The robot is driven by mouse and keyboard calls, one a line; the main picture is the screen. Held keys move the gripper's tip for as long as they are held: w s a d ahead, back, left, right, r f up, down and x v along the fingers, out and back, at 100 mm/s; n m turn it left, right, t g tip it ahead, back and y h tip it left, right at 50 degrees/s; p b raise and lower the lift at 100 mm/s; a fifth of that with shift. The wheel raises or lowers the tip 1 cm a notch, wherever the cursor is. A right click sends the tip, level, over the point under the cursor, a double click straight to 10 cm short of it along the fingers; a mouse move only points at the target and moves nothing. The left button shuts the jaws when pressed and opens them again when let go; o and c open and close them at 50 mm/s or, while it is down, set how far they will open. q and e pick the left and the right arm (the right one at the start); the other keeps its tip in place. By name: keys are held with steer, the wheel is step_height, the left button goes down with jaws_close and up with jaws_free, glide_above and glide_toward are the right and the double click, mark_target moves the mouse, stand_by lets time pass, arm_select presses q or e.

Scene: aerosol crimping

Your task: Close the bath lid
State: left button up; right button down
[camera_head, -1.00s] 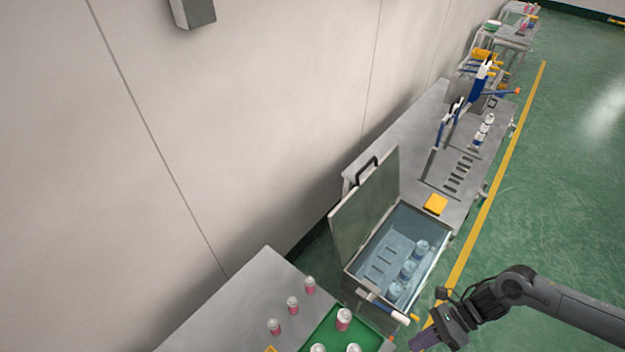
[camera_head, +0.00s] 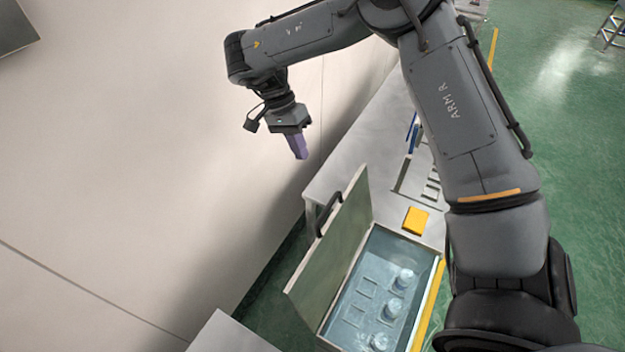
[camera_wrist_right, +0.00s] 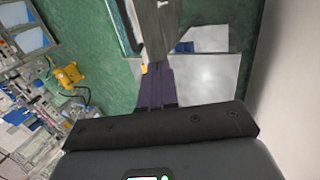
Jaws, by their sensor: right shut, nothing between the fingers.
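The bath lid (camera_head: 332,262) stands open and nearly upright along the wall side of the water bath (camera_head: 432,262). Its dark handle (camera_head: 328,213) sticks out on the wall side. Several cans (camera_head: 393,307) stand in the water. My right gripper (camera_head: 300,157) has shut purple fingers pointing down. In the head view it appears above and to the left of the lid, toward the wall, apart from the handle. The purple fingers (camera_wrist_right: 157,80) also show in the right wrist view, empty. My left gripper is not in view.
A yellow block (camera_head: 415,221) lies on the grey bench just behind the bath. The pale wall (camera_head: 130,150) is close on the left. My right arm crosses over the bench and hides part of it. Green floor lies to the right.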

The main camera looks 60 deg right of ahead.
arm_select(q)
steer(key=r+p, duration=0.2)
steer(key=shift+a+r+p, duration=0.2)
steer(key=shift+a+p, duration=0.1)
steer(key=shift+p, duration=0.05)
arm_select(e)
steer(key=s+a+f, duration=0.1)
steer(key=s+f, duration=0.6)
steer(key=f, duration=0.2)
steer(key=shift+s+a+h, duration=0.25)
steer(key=shift+h, duration=0.05)
